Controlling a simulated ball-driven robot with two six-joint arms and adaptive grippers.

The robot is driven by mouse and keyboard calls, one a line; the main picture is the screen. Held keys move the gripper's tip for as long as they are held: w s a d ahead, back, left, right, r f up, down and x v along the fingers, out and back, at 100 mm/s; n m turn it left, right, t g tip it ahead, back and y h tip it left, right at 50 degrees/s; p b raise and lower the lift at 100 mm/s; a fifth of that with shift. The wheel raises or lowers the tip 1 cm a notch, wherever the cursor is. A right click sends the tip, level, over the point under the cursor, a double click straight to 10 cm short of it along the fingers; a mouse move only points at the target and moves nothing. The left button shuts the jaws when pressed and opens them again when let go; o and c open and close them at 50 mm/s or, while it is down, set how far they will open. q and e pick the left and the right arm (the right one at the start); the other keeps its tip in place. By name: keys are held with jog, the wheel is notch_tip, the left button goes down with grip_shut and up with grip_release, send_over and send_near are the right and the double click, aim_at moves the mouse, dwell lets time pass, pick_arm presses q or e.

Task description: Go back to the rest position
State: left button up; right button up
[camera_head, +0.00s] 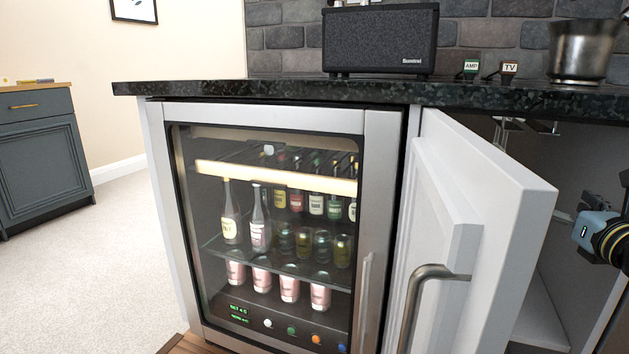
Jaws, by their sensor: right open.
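My right gripper (590,212) is at the right edge, in front of the open cabinet and to the right of its white door. Only part of it shows, with a blue-grey and black body; it is open, and I see nothing held in it. The white cabinet door (465,205) stands open, swung out toward me, with a metal handle (428,285). The gripper is apart from this handle. My left gripper is not in view.
A glass-front drinks fridge (362,215), shut, holds bottles and cans. Above runs a dark stone counter (250,90) with a speaker (380,40), two small labelled switches and a metal bucket (582,50). Open carpet (95,270) lies left, before a grey-blue cabinet (40,160).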

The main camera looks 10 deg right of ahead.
jog(key=s+a+f+n+g+y, duration=0.7)
jog(key=s+a+f+n+g, duration=0.2)
jog(key=s+a+f+n, duration=1.55)
pick_arm(q)
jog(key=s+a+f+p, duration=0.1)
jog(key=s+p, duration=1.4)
jog(key=p, duration=0.1)
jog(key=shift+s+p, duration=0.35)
pick_arm(e)
jog(key=s+d+f+n+g+h, duration=0.1)
jog(key=s+f+n, duration=0.3)
jog(key=s, duration=0.7)
jog(key=s+d+f+n+g+h, duration=0.2)
jog(key=s+f+n+g, duration=0.2)
jog(key=s, duration=0.7)
jog(key=s+d+f+n+g+h, duration=0.1)
jog(key=s+f+n, duration=0.4)
jog(key=s, duration=0.6)
jog(key=shift+d+f+n+g+h, duration=0.35)
jog(key=shift+d+n+g, duration=0.25)
jog(key=shift+g, duration=0.6)
